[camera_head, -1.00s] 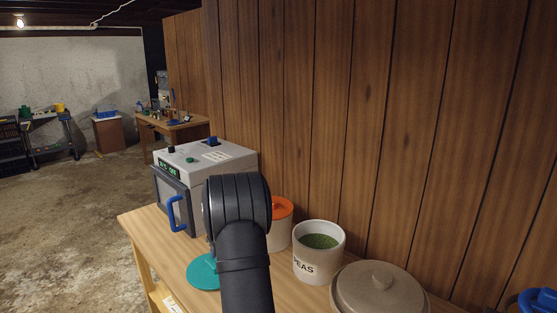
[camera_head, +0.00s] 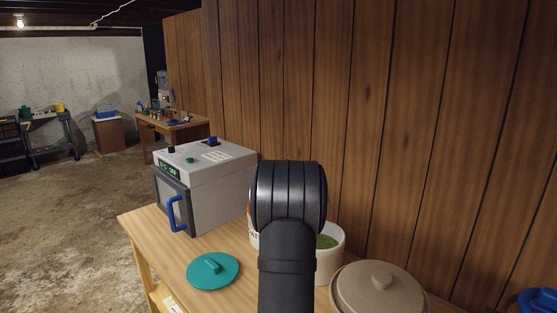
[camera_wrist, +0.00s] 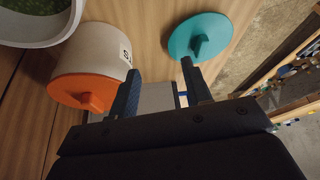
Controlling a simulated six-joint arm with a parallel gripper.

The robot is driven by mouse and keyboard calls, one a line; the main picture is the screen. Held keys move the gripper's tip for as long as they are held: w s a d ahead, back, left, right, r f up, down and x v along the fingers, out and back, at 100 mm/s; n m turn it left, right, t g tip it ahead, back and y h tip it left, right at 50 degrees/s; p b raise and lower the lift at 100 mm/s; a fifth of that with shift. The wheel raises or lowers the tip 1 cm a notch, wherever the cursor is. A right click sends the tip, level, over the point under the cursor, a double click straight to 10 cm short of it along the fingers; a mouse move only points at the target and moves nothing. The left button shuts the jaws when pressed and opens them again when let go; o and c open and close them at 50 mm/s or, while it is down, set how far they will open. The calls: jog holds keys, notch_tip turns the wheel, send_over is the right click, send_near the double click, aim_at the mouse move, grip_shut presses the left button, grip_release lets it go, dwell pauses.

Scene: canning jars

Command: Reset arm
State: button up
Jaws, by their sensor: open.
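My gripper (camera_wrist: 165,92) shows in the wrist view with its two fingers apart and nothing between them. It is above the wooden table, with the grey oven-like box partly visible beyond the fingers. In the head view my arm covers the gripper. A teal lid (camera_head: 212,271) with a handle lies flat on the table; it also shows in the wrist view (camera_wrist: 212,28). A white jar with an orange lid (camera_wrist: 75,88) stands beside the gripper. An open white jar of green peas (camera_head: 328,262) stands near it, partly hidden behind my arm in the head view.
The grey box (camera_head: 205,180) with a blue door handle stands at the table's far left end. A beige lidded pot (camera_head: 380,290) is at the near right. A wood-panelled wall (camera_head: 420,130) runs behind the table. Open floor (camera_head: 80,220) lies to the left.

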jog(key=w+d+m, duration=0.2)
jog(key=w+d, duration=0.2)
jog(key=d, duration=1.3)
jog(key=shift+d+t+h, duration=0.3)
